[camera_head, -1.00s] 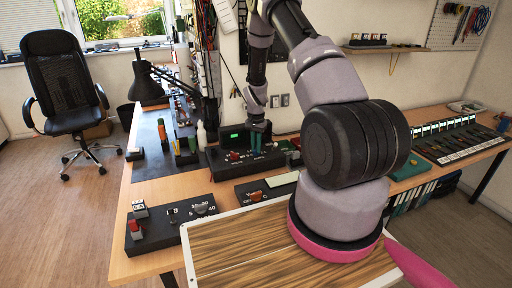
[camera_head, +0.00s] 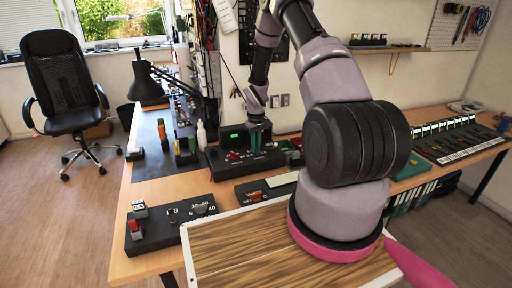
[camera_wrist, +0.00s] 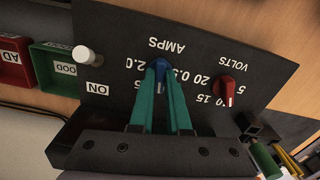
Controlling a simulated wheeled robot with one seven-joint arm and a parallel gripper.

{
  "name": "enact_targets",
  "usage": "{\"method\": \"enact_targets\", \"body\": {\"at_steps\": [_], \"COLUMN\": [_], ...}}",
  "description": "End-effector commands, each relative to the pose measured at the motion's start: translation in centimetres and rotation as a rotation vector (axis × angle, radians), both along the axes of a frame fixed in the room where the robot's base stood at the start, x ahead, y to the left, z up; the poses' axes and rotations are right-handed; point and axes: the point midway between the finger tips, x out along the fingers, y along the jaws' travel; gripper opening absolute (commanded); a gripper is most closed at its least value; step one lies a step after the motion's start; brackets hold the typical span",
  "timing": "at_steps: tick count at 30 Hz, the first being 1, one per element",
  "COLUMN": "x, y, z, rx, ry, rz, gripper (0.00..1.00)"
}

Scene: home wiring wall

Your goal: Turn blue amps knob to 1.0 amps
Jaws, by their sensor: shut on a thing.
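The blue amps knob (camera_wrist: 159,65) is on a black power supply panel, upside down in the wrist view. My gripper (camera_wrist: 162,76) has its two green fingers shut on the knob, one on each side.
A red volts knob (camera_wrist: 226,88) is close beside the fingers. A white button (camera_wrist: 84,55) sits by the ON label. A green bin (camera_wrist: 58,72) and a red bin (camera_wrist: 12,60) are beside the panel. A black lamp (camera_head: 148,84) stands left on the bench.

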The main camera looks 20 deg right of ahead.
Motion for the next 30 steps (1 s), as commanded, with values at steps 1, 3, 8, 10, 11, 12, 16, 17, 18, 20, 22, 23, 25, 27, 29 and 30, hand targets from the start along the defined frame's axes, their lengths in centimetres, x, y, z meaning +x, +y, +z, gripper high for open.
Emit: {"method": "enact_targets", "body": {"at_steps": [1,3,8,10,11,12,16,17,18,20,22,23,25,27,29,30], "x": [0.07,0.07,0.07,0.07,0.07,0.07,0.06,0.06,0.06,0.07,0.06,0.07,0.07,0.07,0.07,0.07], "y": [-0.07,-0.03,-0.04,-0.03,-0.03,-0.03,-0.05,-0.05,-0.05,-0.04,-0.04,-0.04,-0.04,-0.04,-0.04,-0.04], "z": [0.06,0.06,0.06,0.06,0.06,0.06,0.06,0.06,0.06,0.06,0.06,0.06,0.06,0.06,0.06,0.06], "rx": [0.0,0.0,0.0,0.0,0.0,0.0,-0.001,-0.001,-0.001,-0.001,-0.001,-0.001,-0.001,-0.001,-0.001,-0.001], "ry": [-0.002,-0.002,-0.001,-0.001,-0.001,-0.001,-0.001,-0.001,-0.001,-0.001,-0.001,-0.001,-0.001,-0.001,-0.001,-0.001], "rz": [0.038,0.094,0.207,0.247,0.262,0.28,0.328,0.336,0.344,0.355,0.364,0.367,0.371,0.372,0.372,0.372], "gripper": [0.0,0.0,0.0,0.0,0.0,0.0,0.0,0.0,0.0,0.0,0.0,0.0,0.0,0.0,0.0,0.0]}}
